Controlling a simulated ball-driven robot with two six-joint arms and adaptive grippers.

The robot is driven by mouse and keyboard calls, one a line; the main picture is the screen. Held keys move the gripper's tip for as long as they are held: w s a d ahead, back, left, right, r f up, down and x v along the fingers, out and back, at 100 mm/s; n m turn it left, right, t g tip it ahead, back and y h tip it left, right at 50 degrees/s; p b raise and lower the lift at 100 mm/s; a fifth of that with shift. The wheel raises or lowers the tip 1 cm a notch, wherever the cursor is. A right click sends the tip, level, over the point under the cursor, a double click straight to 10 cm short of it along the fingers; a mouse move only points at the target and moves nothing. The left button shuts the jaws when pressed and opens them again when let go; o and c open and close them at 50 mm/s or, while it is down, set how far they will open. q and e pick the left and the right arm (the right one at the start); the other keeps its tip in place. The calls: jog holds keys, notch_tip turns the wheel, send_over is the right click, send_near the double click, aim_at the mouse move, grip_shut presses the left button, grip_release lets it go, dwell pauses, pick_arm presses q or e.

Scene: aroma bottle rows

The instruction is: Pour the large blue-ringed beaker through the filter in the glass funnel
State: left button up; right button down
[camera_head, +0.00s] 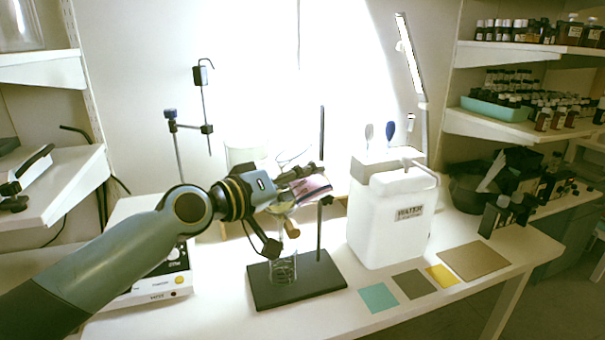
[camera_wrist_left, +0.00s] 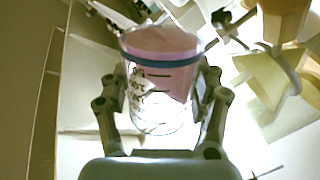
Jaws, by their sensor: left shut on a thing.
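My left gripper (camera_head: 300,180) is shut on the large beaker (camera_wrist_left: 160,80), which has a blue ring and pink contents. In the wrist view the pink lies toward the mouth and the lower part is clear, so the beaker is tilted. In the head view its pink part (camera_head: 314,187) shows just beyond the fingers, above the glass funnel (camera_head: 281,207), which is partly hidden by the gripper. I cannot tell whether liquid is flowing. A clear glass vessel (camera_head: 283,268) stands below the funnel on the black stand base (camera_head: 325,283). My right gripper is not in view.
The stand's upright rod (camera_head: 320,235) is close to the gripper. A white water container (camera_head: 385,225) stands to the right. A white instrument (camera_head: 165,275) is left, under my arm. Flat coloured squares (camera_head: 378,297) lie at the front right. Shelves of bottles (camera_head: 520,75) are at right.

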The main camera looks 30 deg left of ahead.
pick_arm(q)
jog(key=shift+r+n+p, duration=0.55)
jog(key=shift+n+p, duration=0.15)
jog(key=shift+p, duration=0.3)
jog(key=shift+f+n, duration=0.1)
jog(key=shift+n, duration=0.4)
jog(key=shift+f, duration=0.15)
jog(key=shift+n+g, duration=0.3)
jog(key=shift+n, duration=0.1)
jog(key=shift+r+n+h+p, duration=0.3)
jog(key=shift+r+n+p, duration=0.1)
jog(key=shift+n+p, duration=0.35)
dwell(2.4)
jog(key=shift+w+a+r+n, duration=0.2)
jog(key=shift+a+n, duration=0.1)
jog(key=shift+a, duration=0.1)
jog(key=shift+w+a+r+n, duration=0.1)
jog(key=shift+a+r+n, duration=0.15)
jog(key=shift+a, duration=0.1)
dwell(2.1)
